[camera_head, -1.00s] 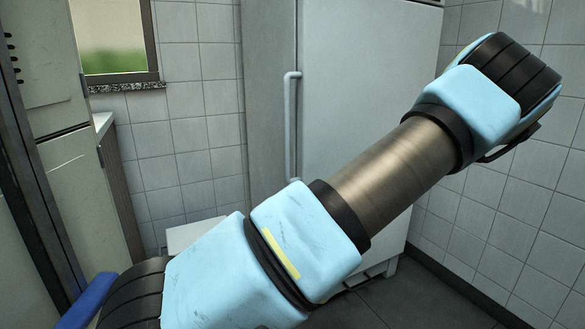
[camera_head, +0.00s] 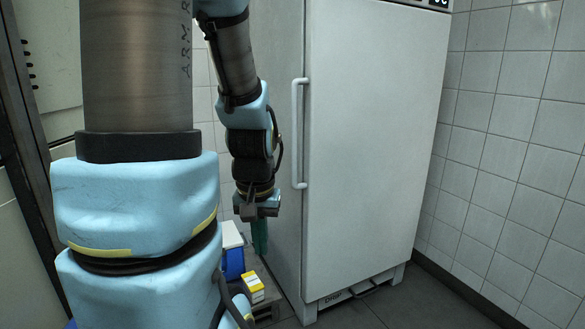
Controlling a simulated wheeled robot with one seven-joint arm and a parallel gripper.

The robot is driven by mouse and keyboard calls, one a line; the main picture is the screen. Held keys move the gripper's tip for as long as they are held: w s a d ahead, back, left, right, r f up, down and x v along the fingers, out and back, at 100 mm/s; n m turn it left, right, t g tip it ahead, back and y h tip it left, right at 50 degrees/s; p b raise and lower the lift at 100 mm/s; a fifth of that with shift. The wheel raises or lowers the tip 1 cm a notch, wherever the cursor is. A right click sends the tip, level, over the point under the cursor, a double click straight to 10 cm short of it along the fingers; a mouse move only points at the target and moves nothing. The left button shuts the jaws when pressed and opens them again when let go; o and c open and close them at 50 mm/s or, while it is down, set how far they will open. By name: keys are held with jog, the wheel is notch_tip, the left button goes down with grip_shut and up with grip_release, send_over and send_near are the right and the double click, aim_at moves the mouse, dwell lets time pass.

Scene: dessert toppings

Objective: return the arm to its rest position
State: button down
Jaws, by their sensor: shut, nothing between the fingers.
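My arm stands at the left of the head view, its blue-padded links upright in front of the camera. The forearm comes down from the top edge, and my gripper (camera_head: 260,238) hangs from it, pointing down, just left of the tall white fridge. Its narrow green fingers show as one strip, shut, with no object seen in them.
The white fridge (camera_head: 370,150) is closed, with a long vertical handle (camera_head: 298,133) near my forearm. A small yellow and white box (camera_head: 253,287) shows low down below the gripper. Tiled wall (camera_head: 510,150) is at the right, with bare dark floor (camera_head: 420,300) before it.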

notch_tip(320, 180, up, 25)
jog(key=p, duration=2.4)
jog(key=shift+a+r+p, duration=0.15)
jog(key=shift+p, duration=0.2)
jog(key=shift+s, duration=0.1)
